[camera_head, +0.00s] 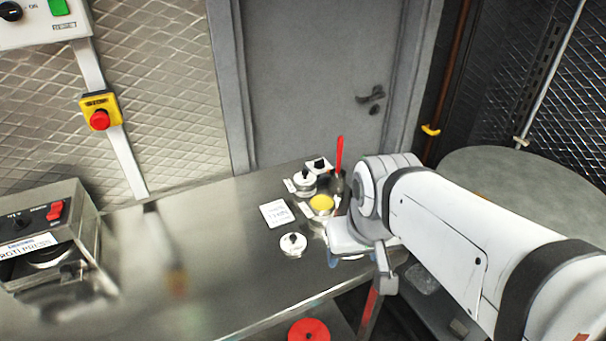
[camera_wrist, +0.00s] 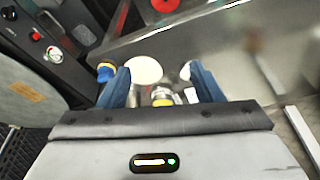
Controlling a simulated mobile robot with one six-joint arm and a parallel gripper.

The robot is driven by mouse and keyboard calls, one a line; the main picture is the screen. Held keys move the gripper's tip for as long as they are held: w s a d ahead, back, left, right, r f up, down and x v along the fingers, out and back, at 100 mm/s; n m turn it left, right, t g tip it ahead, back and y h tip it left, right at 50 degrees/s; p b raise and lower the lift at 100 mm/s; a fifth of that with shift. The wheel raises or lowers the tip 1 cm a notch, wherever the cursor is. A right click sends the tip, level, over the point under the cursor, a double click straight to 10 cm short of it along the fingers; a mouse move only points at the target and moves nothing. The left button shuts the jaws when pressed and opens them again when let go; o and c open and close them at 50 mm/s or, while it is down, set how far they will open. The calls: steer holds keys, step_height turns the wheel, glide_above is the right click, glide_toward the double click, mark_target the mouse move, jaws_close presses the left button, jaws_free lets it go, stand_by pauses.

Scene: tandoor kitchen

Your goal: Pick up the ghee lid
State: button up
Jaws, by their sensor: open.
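In the head view, a round white lid with a dark knob (camera_head: 293,243) lies flat on the steel counter near its front edge; it looks like the ghee lid. Behind it to the right stands an open pot with yellow contents (camera_head: 321,203), likely the ghee. My gripper (camera_wrist: 162,82) is open, with its two blue fingers apart in the wrist view. In the head view it is to the right of the lid, and its fingertips are mostly hidden by my arm. Between the fingers, the wrist view shows a plain white disc (camera_wrist: 145,70) and a small yellow-topped item (camera_wrist: 162,97).
A lidded pot (camera_head: 304,183), a white box with a dark top (camera_head: 318,165) and a red-handled tool (camera_head: 339,155) stand behind the ghee. A white card (camera_head: 277,214) lies left of it. The roti press (camera_head: 45,240) is far left, with clear counter (camera_head: 205,245) between.

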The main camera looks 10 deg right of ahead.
steer(key=shift+o, duration=0.5)
steer(key=shift+o, duration=0.8)
steer(key=shift+w, duration=0.2)
steer(key=o, duration=0.5)
steer(key=shift+m+g, duration=0.8)
steer(key=w+a, duration=0.1)
steer(key=w, duration=0.2)
steer(key=w+a+f+p, duration=0.1)
steer(key=w, duration=0.3)
steer(key=w+a+f, duration=0.1)
steer(key=w, duration=0.2)
steer(key=shift+w, duration=0.4)
steer(key=m+g+p, duration=0.2)
glide_above(293, 235)
step_height(293, 235, down, 8)
steer(key=shift+s+d+f, duration=0.1)
steer(key=shift+d+f, duration=0.05)
steer(key=shift+w+f, duration=0.2)
steer(key=shift+f, duration=0.4)
steer(key=shift+s+f+p, duration=0.15)
steer(key=shift+f+p, duration=0.7)
steer(key=shift+f, duration=2.75)
